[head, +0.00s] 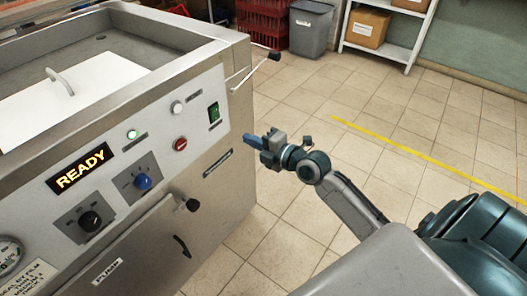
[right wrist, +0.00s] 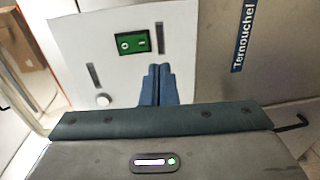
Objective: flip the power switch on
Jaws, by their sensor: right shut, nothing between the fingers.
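The power switch (head: 214,113) is a green rocker in a dark frame, at the right end of the machine's front panel (head: 165,115). In the right wrist view the switch (right wrist: 133,43) shows white marks, a ring and a bar. I cannot tell which side is pressed in. My right gripper (head: 248,140) is shut and empty, with its blue fingers pointing at the panel. In the right wrist view its fingertips (right wrist: 160,68) are just right of and below the switch; I cannot tell whether they touch the panel. My left gripper is not in view.
The display (head: 80,168) reads READY, and a green lamp (head: 131,134) is lit. A red button (head: 180,144), a white knob (head: 177,108), a blue knob (head: 143,182) and a black knob (head: 90,221) share the panel. The tiled floor to the right is clear.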

